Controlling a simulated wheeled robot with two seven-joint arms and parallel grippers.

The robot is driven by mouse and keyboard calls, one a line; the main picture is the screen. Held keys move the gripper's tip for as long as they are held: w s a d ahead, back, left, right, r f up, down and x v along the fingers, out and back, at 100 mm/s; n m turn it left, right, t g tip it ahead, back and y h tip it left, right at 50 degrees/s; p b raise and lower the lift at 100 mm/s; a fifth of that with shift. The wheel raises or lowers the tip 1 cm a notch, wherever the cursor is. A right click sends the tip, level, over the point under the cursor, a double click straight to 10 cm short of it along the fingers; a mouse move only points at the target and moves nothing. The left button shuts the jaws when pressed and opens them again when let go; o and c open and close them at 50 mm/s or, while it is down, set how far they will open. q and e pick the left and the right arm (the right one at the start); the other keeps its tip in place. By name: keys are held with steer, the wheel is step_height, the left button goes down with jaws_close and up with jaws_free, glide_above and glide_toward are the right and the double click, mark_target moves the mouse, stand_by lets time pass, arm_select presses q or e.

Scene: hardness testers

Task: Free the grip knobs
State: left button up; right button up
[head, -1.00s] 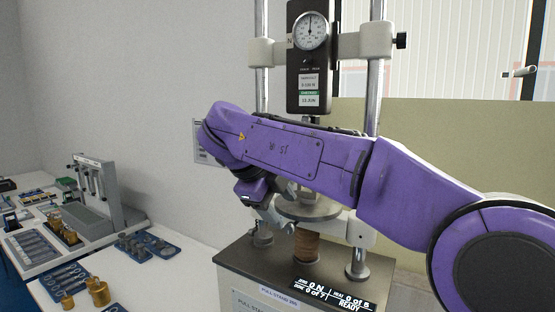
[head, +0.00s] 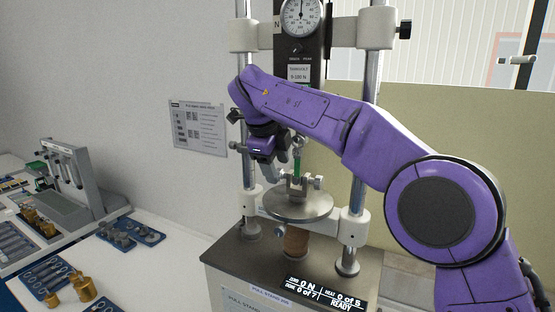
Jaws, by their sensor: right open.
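The pull stand holds a small metal lower grip (head: 299,188) on a round steel plate (head: 297,206). A grip knob (head: 318,182) sticks out on its right side. A green strip (head: 297,168) stands upright above the lower grip, below a small metal upper fitting (head: 299,145). My right gripper (head: 274,173) is open, just left of the green strip and above the plate's left side. It appears to hold nothing. My purple right arm hides part of the stand and the top of the upper fitting. My left gripper is not in view.
A dial gauge (head: 302,16) sits between two steel columns. A readout (head: 324,294) on the stand's base shows 0 N and READY. Brass weights (head: 83,289), blue trays (head: 131,232) and a grey rack (head: 75,180) stand on the white bench at left. A printed sheet (head: 198,127) hangs on the wall.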

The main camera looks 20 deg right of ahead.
steer(key=shift+d+f, duration=0.15)
steer(key=shift+f, duration=0.6)
steer(key=c, duration=1)
steer(key=shift+f+b, duration=0.2)
steer(key=shift+b, duration=0.3)
steer(key=shift+c, duration=0.2)
steer(key=t+h+b, duration=0.1)
steer(key=b, duration=0.1)
steer(key=t+h+b, duration=0.1)
steer(key=b, duration=0.1)
steer(key=t+h+b, duration=0.1)
steer(key=b, duration=0.2)
steer(key=shift+s+a+f+h, duration=0.15)
steer(key=shift+a+f+h, duration=0.1)
steer(key=shift+f+h, duration=0.15)
steer(key=shift+r+t+h+b, duration=0.1)
steer(key=shift+t+h+b, duration=0.65)
steer(key=shift+b, duration=0.5)
